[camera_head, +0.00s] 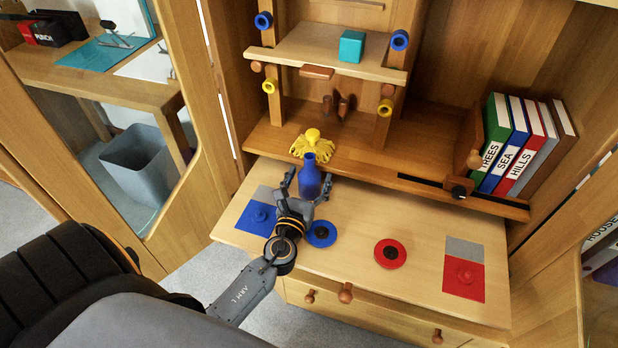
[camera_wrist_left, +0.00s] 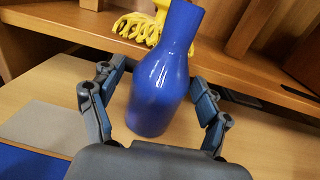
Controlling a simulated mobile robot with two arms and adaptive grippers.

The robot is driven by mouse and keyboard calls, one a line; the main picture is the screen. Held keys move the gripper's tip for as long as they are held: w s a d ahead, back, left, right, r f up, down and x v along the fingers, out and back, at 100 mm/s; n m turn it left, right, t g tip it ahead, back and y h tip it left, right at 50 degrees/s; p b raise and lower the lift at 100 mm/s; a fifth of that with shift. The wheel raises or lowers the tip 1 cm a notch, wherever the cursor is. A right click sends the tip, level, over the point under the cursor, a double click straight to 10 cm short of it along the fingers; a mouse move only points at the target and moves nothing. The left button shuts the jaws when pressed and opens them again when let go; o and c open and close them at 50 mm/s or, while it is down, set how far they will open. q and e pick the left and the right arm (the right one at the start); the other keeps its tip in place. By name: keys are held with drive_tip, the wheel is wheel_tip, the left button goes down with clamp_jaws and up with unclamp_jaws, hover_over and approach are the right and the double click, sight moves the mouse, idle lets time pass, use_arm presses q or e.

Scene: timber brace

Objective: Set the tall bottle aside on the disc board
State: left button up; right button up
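The tall blue bottle (camera_head: 310,178) stands upright on the light wooden board (camera_head: 340,248), near its back edge. The board carries a blue disc (camera_head: 321,233) and a red disc (camera_head: 390,253), each with a dark centre. My left gripper (camera_head: 308,190) is around the bottle, with one finger on each side. In the left wrist view the bottle (camera_wrist_left: 160,85) stands between the open fingers, with visible gaps on both sides. The bottle's front is partly hidden by the gripper in the head view. My right gripper is not in view.
A yellow glove-like thing (camera_head: 313,146) lies on the shelf behind the bottle. Blue (camera_head: 257,214) and red (camera_head: 464,275) knobbed squares lie at the board's ends. Several books (camera_head: 515,145) stand at the right. The board between the red disc and the back shelf is clear.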

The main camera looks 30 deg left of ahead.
use_arm(q)
drive_tip(key=b+v, duration=0.1)
drive_tip(key=v, duration=1.1)
